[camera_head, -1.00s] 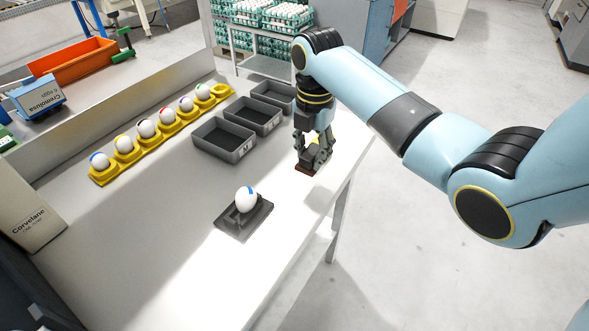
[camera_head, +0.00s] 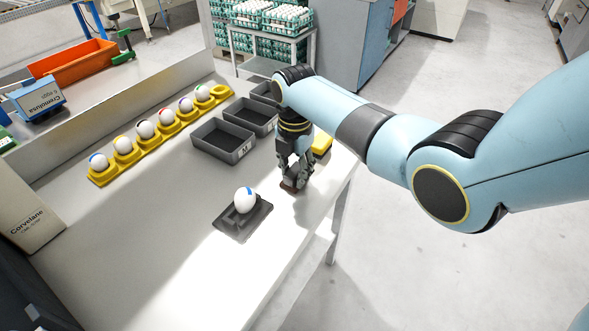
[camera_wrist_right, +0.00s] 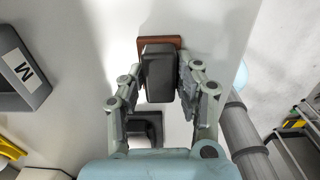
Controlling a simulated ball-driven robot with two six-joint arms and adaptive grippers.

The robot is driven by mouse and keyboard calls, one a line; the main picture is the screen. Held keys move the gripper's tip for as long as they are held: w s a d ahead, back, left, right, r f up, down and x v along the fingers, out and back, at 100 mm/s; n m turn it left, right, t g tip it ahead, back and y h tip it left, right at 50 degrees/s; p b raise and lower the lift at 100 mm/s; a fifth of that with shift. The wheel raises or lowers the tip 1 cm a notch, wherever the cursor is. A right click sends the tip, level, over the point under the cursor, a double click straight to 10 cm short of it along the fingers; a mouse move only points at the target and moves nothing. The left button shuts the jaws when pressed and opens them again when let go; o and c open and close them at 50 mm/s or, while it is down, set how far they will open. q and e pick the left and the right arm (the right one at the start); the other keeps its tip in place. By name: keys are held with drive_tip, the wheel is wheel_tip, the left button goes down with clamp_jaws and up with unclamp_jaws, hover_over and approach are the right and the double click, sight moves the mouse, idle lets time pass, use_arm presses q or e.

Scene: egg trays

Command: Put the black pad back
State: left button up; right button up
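The black pad (camera_wrist_right: 158,78), a dark block with a reddish-brown plate (camera_wrist_right: 172,43) at one end, is between the fingers of my right gripper (camera_wrist_right: 160,92). The fingers lie along both its sides and appear shut on it. In the head view my right gripper (camera_head: 293,180) points down with the pad (camera_head: 289,186) low over the table, right of the grey trays. I cannot tell whether the pad touches the table. Another dark shape (camera_wrist_right: 145,126) shows behind it in the right wrist view, partly hidden by the fingers. My left gripper is not in view.
A striped egg (camera_head: 245,199) rests on a dark stand (camera_head: 230,229) to the left. Grey trays (camera_head: 208,151), one marked M, stand behind it. A yellow item (camera_head: 322,143) shows beyond my gripper. A yellow holder (camera_head: 99,178) carries several eggs.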

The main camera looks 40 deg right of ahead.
sight(295, 171)
drive_tip(key=o, duration=0.4)
drive_tip(key=shift+c, duration=0.2)
drive_tip(key=shift+r, duration=0.1)
wheel_tip(295, 171, up, 12)
drive_tip(key=shift+p, duration=0.35)
